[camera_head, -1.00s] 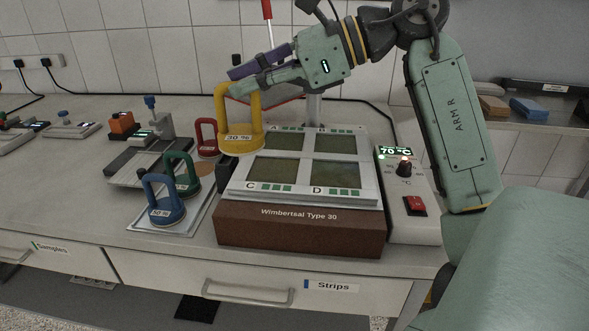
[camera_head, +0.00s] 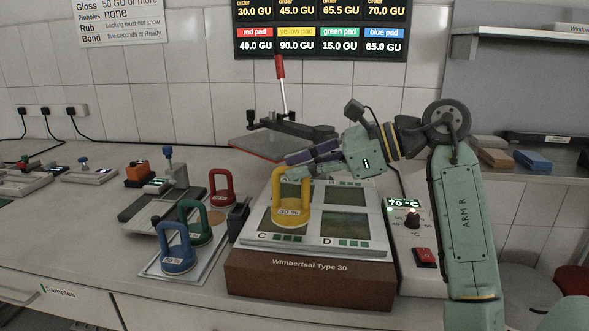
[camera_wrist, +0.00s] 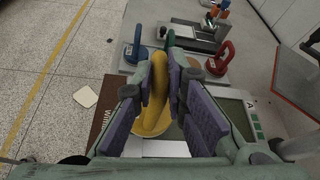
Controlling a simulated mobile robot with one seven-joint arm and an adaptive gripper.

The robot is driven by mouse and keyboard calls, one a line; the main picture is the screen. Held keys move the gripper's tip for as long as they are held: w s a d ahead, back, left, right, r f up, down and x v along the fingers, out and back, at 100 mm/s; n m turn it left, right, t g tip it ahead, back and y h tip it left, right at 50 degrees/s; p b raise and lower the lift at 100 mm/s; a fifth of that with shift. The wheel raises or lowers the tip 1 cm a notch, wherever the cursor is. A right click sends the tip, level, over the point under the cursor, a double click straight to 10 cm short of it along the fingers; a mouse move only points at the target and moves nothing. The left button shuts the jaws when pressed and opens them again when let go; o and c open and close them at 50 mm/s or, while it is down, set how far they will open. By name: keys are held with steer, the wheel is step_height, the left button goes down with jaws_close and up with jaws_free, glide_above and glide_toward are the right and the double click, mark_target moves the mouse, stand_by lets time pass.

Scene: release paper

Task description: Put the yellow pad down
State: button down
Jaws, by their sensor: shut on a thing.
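The yellow pad (camera_head: 290,214), marked 30 %, has a round base and a loop handle. My gripper (camera_head: 293,170) is shut on the handle from above; the wrist view shows the yellow handle (camera_wrist: 160,82) between the purple finger linings (camera_wrist: 165,90). The pad is upright over the left side of the Wimbertsal Type 30 plate (camera_head: 376,243), around where panels A and C meet. I cannot tell whether its base touches the plate.
A red pad (camera_head: 222,187), green pad (camera_head: 196,222) and blue pad (camera_head: 176,247) stand to the left, the blue and green on a tray (camera_head: 152,268). A control box (camera_head: 425,284) reads 70 °C at right. A board (camera_head: 320,13) lists pads and gloss values.

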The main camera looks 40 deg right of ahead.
steer(key=w+d+f+p, duration=0.2)
steer(key=w+f, duration=0.1)
steer(key=w, duration=0.1)
steer(key=shift+w+d+f, duration=0.15)
steer(key=shift+w+f, duration=0.2)
steer(key=shift+f, duration=0.05)
steer(key=shift+f, duration=0.15)
steer(key=c, duration=1.6)
jaws_free()
steer(key=shift+f, duration=0.1)
steer(key=b+v, duration=0.2)
steer(key=v, duration=1)
steer(key=shift+r, duration=0.2)
